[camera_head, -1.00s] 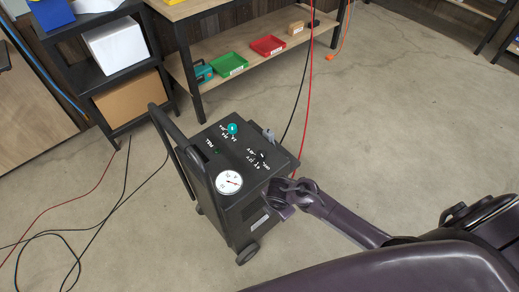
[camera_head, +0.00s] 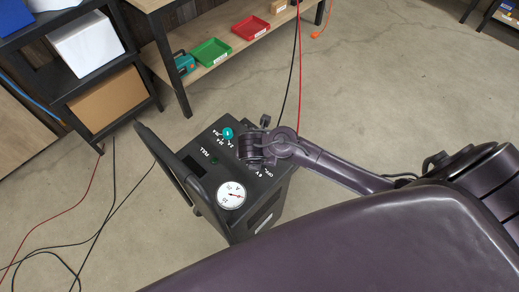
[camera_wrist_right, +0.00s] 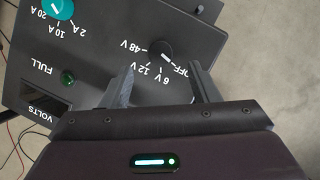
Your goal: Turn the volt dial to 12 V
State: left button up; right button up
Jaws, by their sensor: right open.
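The volt dial (camera_wrist_right: 160,50) is a small black knob on the charger's dark top panel, with OFF, 6 V, 12 V and 48 V printed around it. Its white mark appears to point toward OFF. My right gripper (camera_wrist_right: 162,87) is open, its two fingers apart just short of the dial, which shows between and beyond their tips. I see no contact. In the head view my right gripper (camera_head: 250,150) is over the charger (camera_head: 205,215) and hides the dial. My left gripper is not in view.
A teal amp knob (camera_head: 227,133), a green lamp (camera_wrist_right: 67,77) and a round gauge (camera_head: 231,195) share the panel. The cart's handle (camera_head: 180,180) rises at the left. A red cable (camera_head: 299,70) hangs behind. A bench with trays and a shelf stand at the back.

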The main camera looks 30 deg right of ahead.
jog(key=x, duration=0.5)
jog(key=shift+f+b, duration=0.2)
jog(key=shift+b, duration=0.15)
jog(key=shift+w+d+f, duration=0.1)
jog(key=shift+d+f, duration=0.05)
jog(key=shift+f, duration=0.1)
jog(key=c, duration=1)
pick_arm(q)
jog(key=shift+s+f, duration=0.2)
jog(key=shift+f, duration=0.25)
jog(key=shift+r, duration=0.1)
